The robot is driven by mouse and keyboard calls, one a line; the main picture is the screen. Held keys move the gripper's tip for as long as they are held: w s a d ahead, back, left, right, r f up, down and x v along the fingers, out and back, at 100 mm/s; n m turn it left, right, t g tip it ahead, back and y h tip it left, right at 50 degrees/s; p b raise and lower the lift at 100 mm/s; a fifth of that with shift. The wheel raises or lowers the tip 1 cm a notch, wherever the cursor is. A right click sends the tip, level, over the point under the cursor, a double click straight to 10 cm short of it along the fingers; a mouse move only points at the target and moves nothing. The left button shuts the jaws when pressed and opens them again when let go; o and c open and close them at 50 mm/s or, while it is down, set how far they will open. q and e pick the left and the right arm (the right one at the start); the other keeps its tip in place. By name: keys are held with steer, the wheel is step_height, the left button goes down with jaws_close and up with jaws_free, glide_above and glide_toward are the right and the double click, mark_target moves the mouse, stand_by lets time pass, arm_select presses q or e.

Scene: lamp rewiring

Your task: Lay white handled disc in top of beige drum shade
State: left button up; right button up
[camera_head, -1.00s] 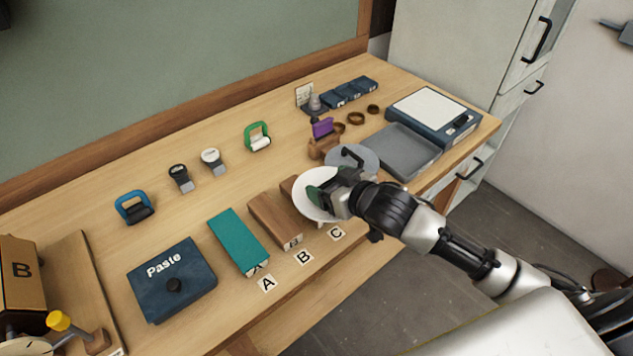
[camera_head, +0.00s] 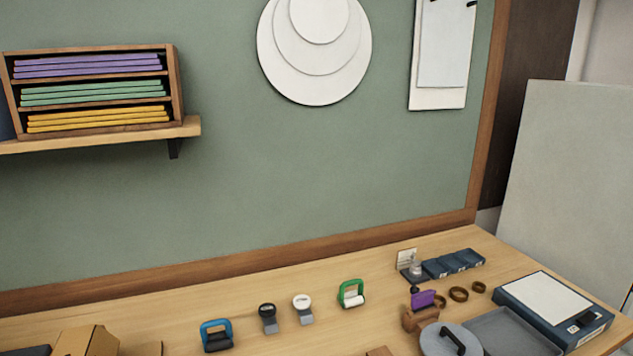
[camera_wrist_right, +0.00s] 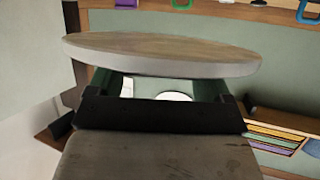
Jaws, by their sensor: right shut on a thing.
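The white handled disc (camera_wrist_right: 160,62) spans the upper middle of the right wrist view, seen nearly edge-on with a pale rim and a brownish-looking face. My right gripper (camera_wrist_right: 160,88) is shut on it. The handle itself is largely hidden or too hard to make out. The head view now shows neither gripper nor the held disc. I see no beige drum shade in either current view.
A grey disc with a black handle (camera_head: 450,342) lies by the grey tray (camera_head: 510,335). Blue (camera_head: 216,337) and green (camera_head: 351,294) handled tools stand on the table. A shelf (camera_head: 100,138) and round white sheets (camera_head: 314,80) are on the green wall.

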steer(key=s+f, duration=0.2)
steer(key=s, duration=0.5)
steer(key=shift+s+f, duration=0.3)
steer(key=shift+f, duration=0.05)
steer(key=shift+w, duration=0.15)
steer(key=w+n+y, duration=0.1)
steer(key=w, duration=0.1)
steer(key=w+n+y, duration=0.1)
steer(key=w, duration=0.1)
steer(key=shift+w+a+f, duration=0.1)
steer(key=shift+a, duration=0.05)
steer(key=w, duration=0.2)
steer(key=w+d+r+n+y, duration=0.1)
steer(key=w+d+n+g+y, duration=0.1)
steer(key=w, duration=0.1)
steer(key=shift+w+r+p, duration=0.15)
steer(key=shift+w+p, duration=0.15)
steer(key=shift+w, duration=0.05)
steer(key=shift+w+r+y, duration=0.15)
steer(key=shift+y, duration=0.15)
